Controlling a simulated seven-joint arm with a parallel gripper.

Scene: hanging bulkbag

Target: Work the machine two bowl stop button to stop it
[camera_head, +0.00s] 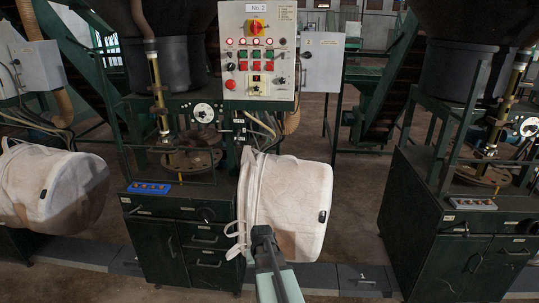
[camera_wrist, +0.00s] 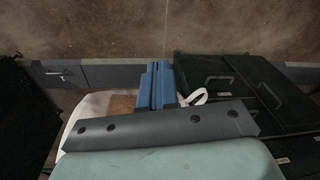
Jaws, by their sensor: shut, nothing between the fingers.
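The control panel (camera_head: 284,88) marked "No. 2" stands upright at the top centre of the head view. It has a red and yellow rotary switch (camera_head: 257,26), a row of lamps, and rows of small green and red buttons (camera_head: 255,60). A larger red button (camera_head: 230,84) sits at its lower left. The labels are too small to read, so I cannot tell which is the bowl stop button. My gripper (camera_head: 262,232) is low in the head view, well below the panel and in front of the white bag. Its fingers (camera_wrist: 157,75) are shut and empty in the wrist view.
A white hanging bag (camera_head: 290,205) with straps fills the space below the panel; another bag (camera_head: 55,190) hangs at left. Dark green cabinets (camera_head: 185,240) stand beside the middle bag and at right (camera_head: 460,240). A grey box (camera_head: 322,62) adjoins the panel's right side.

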